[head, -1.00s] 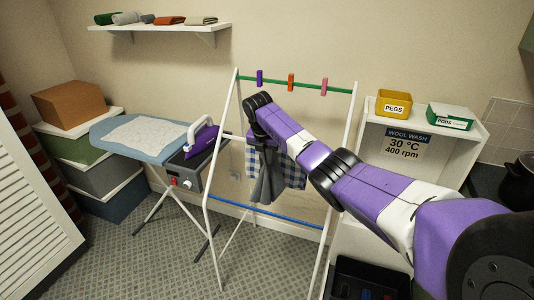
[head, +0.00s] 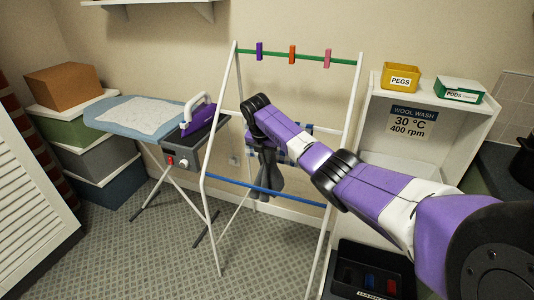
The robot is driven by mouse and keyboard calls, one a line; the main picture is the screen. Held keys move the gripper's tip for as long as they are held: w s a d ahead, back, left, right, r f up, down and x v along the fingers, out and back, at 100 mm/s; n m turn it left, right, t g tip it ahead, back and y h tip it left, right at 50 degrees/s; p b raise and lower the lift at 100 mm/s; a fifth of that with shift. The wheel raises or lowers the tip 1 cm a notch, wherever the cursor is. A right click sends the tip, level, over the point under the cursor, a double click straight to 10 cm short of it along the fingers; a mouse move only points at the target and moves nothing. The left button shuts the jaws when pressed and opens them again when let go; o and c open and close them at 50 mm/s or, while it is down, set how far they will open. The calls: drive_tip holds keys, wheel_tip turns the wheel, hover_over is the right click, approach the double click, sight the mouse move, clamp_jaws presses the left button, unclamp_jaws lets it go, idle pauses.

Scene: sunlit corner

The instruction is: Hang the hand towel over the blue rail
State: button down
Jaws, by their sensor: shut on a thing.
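The blue-and-white checked hand towel (head: 304,128) shows only in small patches behind my arm; most of it is hidden. My gripper (head: 268,180) points down inside the outline of the white drying rack and is shut on the towel. The grip point itself is hidden. The blue rail (head: 235,182) runs low across the rack. The gripper's tip overlaps the rail in the picture; I cannot tell the depth between them or whether the towel touches the rail.
A green rail (head: 308,57) with several coloured pegs tops the rack. An ironing board (head: 108,112) with a purple iron (head: 197,118) stands left. A white shelf unit (head: 455,130) stands right, and a black divided bin (head: 345,262) sits on the floor. Patterned floor lies open in front.

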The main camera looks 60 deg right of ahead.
drive_tip(key=a+f+h+p, duration=0.3)
drive_tip(key=a+f+p, duration=0.15)
drive_tip(key=a, duration=0.65)
wheel_tip(320, 180, down, 10)
drive_tip(key=s+a+h+b, duration=0.1)
drive_tip(key=a+h+b, duration=0.1)
drive_tip(key=b, duration=0.4)
drive_tip(key=shift+a+t+h, duration=0.3)
drive_tip(key=shift+t+h, duration=0.1)
drive_tip(key=shift+h, duration=0.5)
drive_tip(key=c, duration=0.9)
unclamp_jaws()
